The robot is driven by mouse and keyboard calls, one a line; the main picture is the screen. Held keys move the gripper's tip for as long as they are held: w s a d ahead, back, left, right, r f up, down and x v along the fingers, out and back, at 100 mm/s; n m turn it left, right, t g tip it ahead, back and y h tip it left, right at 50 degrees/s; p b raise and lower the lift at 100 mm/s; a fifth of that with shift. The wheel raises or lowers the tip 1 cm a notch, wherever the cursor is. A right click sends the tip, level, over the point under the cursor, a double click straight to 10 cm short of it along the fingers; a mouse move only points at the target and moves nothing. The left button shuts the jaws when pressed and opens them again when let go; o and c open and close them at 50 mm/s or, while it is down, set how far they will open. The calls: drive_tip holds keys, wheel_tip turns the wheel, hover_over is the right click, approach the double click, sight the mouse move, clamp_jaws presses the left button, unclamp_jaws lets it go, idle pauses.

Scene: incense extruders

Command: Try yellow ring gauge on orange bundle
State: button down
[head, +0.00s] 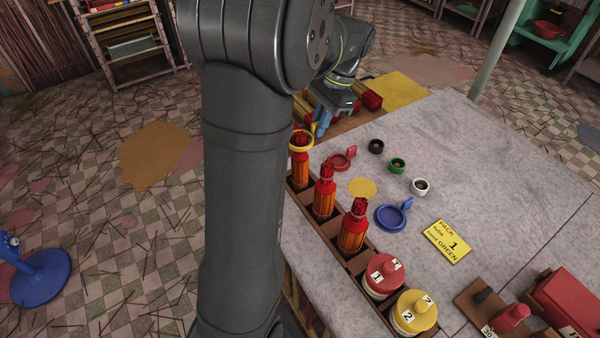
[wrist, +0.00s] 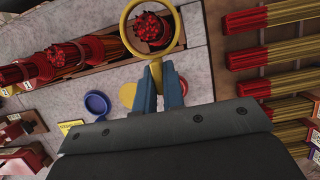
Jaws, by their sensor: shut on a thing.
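My gripper (head: 321,122) is shut on the handle of the yellow ring gauge (head: 292,139); in the wrist view its blue fingers (wrist: 168,90) pinch the short handle below the yellow ring (wrist: 125,30). The ring is at the red tips of the farthest orange bundle (head: 300,168), which stands upright in the wooden rack. In the wrist view the bundle's red top (wrist: 152,30) shows inside the ring, slightly off centre. I cannot tell whether the ring touches the bundle. Two similar orange bundles stand nearer, a middle one (head: 324,198) and a near one (head: 352,232).
A red gauge (head: 340,161) and a blue gauge (head: 390,218) lie on the grey table, with a bare yellow disc (head: 362,188) between them. Black, green and white small rings lie beyond. A red-lidded jar (head: 382,276) and a yellow-lidded jar (head: 414,312) stand nearby.

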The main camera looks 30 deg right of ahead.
drive_tip(key=shift+r, duration=3.1)
